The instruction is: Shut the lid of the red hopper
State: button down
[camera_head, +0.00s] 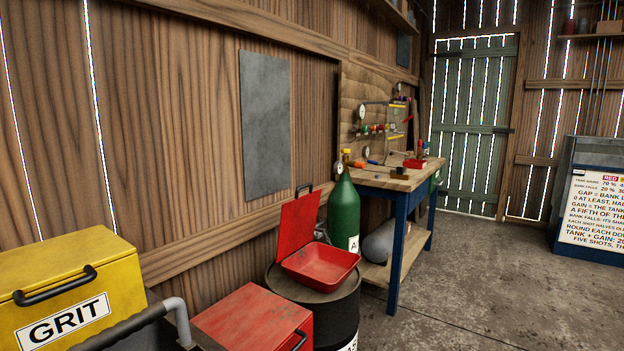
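A red hopper (322,272) with a shallow, sloping pan sits on top of a dark drum, right of the picture's middle bottom. Its flat red lid (296,226) stands open, nearly upright, at the back left of the pan. A dark handle (304,188) shows at the lid's top edge. The pan looks empty from here. My gripper is not in view, so its state cannot be seen.
A yellow GRIT box (60,285) and a red box (250,318) with a dark handle stand in front. A grey tube with a black grip (125,328) crosses near them. A green cylinder (343,212) stands close behind the hopper. Concrete floor (480,285) is clear at right.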

aim_at(298, 216)
jog(key=i+l, duration=0.2)
jog(key=l, duration=0.15)
jog(key=i+l, duration=0.2)
jog(key=l, duration=0.15)
jog(key=i+l, duration=0.2)
jog(key=l, duration=0.15)
jog(key=i+l, duration=0.2)
jog(key=l, duration=0.15)
jog(key=i+l, duration=0.2)
jog(key=l, duration=0.15)
jog(key=i+l, duration=0.1)
jog(key=i, duration=0.75)
jog(key=i+l+u, duration=0.1)
jog(key=i, duration=0.75)
